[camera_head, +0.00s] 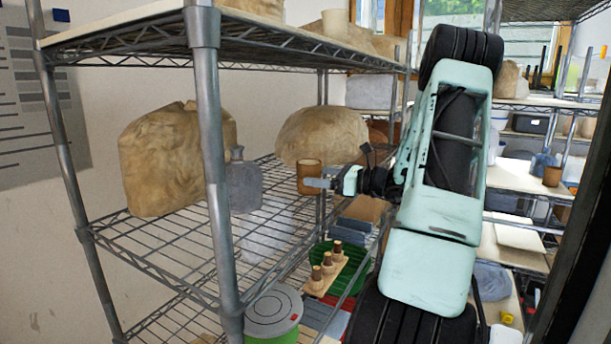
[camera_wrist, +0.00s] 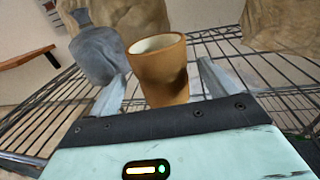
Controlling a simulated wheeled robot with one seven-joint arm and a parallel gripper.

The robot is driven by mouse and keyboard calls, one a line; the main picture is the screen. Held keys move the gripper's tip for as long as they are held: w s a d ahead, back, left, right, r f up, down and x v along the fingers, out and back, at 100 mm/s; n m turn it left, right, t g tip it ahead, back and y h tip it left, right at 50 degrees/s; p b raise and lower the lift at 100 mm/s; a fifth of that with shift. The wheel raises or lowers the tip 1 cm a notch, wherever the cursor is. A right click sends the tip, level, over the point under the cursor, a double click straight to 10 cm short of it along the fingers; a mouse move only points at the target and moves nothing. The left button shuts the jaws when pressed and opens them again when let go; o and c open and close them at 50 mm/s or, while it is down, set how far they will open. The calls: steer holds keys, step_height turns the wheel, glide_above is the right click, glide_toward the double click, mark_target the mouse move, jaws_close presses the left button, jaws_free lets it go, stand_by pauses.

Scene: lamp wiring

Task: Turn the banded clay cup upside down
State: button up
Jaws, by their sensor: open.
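The brown clay cup (camera_head: 309,172) stands upright on the middle wire shelf, its open mouth up. In the wrist view the cup (camera_wrist: 160,80) shows a pale inside and a tan outer wall; a band on it is hard to make out. My gripper (camera_head: 319,183) reaches in from the right, level with the cup. Its two fingers are spread, one on each side of the cup, with a visible gap on both sides. The cup's lower part is hidden behind my gripper's body in the wrist view.
A grey-blue bottle (camera_head: 243,182) stands left of the cup. Large tan sacks (camera_head: 322,136) sit behind and to the left. A metal shelf post (camera_head: 215,170) rises at the front. A wooden block with pegs (camera_head: 326,272) lies lower down. Another brown cup (camera_head: 552,176) stands far right.

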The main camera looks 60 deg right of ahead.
steer(key=shift+p+x, duration=0.3)
steer(key=shift+x, duration=1.1)
steer(key=c, duration=1.2)
step_height(320, 180, up, 10)
steer(key=shift+r+b, duration=0.1)
steer(key=shift+b, duration=1.15)
